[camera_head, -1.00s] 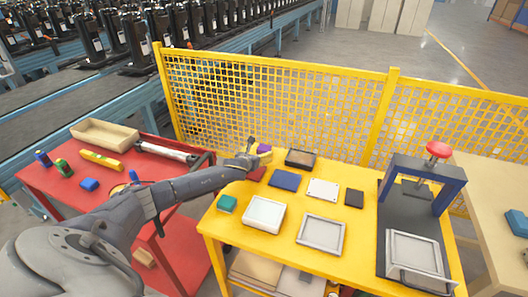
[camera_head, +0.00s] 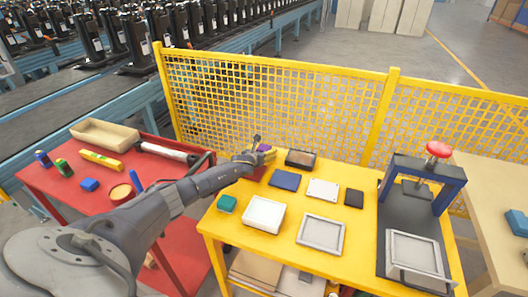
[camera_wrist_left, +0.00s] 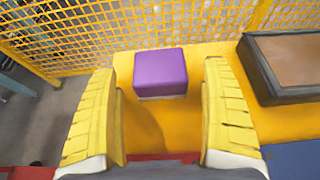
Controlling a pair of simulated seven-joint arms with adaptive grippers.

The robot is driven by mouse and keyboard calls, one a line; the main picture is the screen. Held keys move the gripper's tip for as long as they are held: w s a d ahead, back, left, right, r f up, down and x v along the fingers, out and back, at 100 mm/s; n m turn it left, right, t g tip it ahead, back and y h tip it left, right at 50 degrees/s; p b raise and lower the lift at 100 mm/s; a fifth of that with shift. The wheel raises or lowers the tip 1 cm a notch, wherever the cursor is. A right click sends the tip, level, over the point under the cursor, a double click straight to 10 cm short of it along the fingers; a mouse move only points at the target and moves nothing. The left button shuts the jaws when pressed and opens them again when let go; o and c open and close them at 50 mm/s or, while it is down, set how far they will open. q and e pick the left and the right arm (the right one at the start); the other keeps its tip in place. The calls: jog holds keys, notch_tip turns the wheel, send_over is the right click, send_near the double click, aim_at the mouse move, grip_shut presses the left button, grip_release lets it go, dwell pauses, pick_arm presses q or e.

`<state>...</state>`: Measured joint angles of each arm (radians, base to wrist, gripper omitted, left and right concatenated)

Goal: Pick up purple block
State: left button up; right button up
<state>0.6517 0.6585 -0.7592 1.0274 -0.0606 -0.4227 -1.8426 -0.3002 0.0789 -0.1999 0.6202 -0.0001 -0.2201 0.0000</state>
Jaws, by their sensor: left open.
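The purple block (camera_wrist_left: 161,72) sits on the far left part of the yellow table (camera_head: 222,233), close to the mesh fence. In the head view the purple block (camera_head: 264,148) is partly hidden by my left gripper (camera_head: 262,155). In the left wrist view my left gripper (camera_wrist_left: 160,120) is open, with yellow ribbed fingers on either side of the block's near side. The block stands a little beyond the fingertips' gap, and nothing is held. My right gripper is not in view.
A dark tray with a brown inside (camera_wrist_left: 300,62) stands just right of the block. The yellow mesh fence (camera_wrist_left: 120,22) rises behind. A red table (camera_head: 50,190) stands left.

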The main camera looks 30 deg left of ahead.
pick_arm(q)
jog(key=shift+w, duration=0.15)
jog(key=shift+c, duration=0.2)
jog(key=c, duration=1.3)
